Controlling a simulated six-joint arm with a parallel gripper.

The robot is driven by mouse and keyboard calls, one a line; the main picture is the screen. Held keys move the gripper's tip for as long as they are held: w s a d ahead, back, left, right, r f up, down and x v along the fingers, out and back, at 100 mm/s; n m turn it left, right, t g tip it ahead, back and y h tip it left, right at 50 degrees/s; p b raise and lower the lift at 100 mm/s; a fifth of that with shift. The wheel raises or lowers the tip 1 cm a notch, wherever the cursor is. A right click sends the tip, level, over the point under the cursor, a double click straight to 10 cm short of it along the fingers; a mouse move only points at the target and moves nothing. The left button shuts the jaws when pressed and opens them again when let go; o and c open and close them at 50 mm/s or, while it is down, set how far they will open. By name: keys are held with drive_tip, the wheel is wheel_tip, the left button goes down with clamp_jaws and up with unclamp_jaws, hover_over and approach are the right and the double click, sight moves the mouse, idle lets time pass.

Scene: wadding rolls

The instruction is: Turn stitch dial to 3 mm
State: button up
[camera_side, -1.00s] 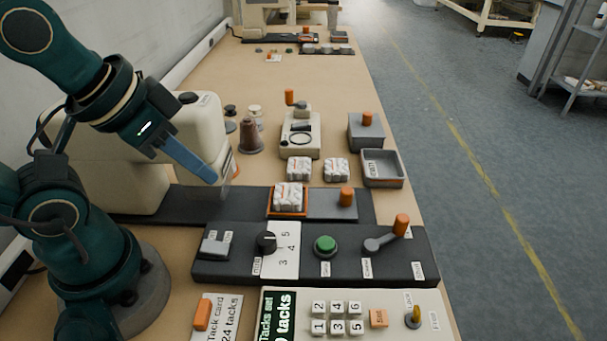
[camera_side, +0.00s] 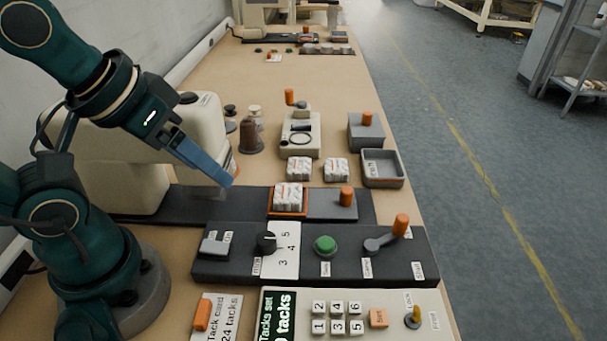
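The stitch dial (camera_side: 266,243) is a small black knob on the dark control panel (camera_side: 215,268). A white scale plate (camera_side: 285,262) beside it reads 3, 4 and 5, with 3 nearest the camera and 5 farthest. The knob's exact pointer direction is too small to read surely. My gripper (camera_side: 228,183) has blue fingers and hangs above and behind the dial, apart from it, in front of the cream machine body. The fingers overlap from this side, so their opening cannot be judged. No object shows between them.
On the panel, a grey switch (camera_side: 215,243) is left of the dial; a green button (camera_side: 325,245) and orange-handled lever (camera_side: 400,226) are right. A wadding roll pack (camera_side: 288,195) sits in an orange tray behind. A keypad panel (camera_side: 385,298) lies in front.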

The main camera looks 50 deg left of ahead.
drive_tip(key=w+n, duration=0.1)
drive_tip(key=n, duration=0.2)
drive_tip(key=n+g, duration=0.5)
hover_over(266, 238)
drive_tip(key=f, duration=0.6)
drive_tip(key=shift+w+a, duration=0.2)
drive_tip(key=shift+s+d+f+m+g, duration=0.15)
drive_tip(key=shift+f+m+g, duration=0.05)
drive_tip(key=shift+f, duration=0.35)
drive_tip(key=shift+s+d+f+m+g, duration=0.1)
drive_tip(key=shift+f+m+g, duration=0.1)
drive_tip(key=shift+f, duration=2.45)
clamp_jaws()
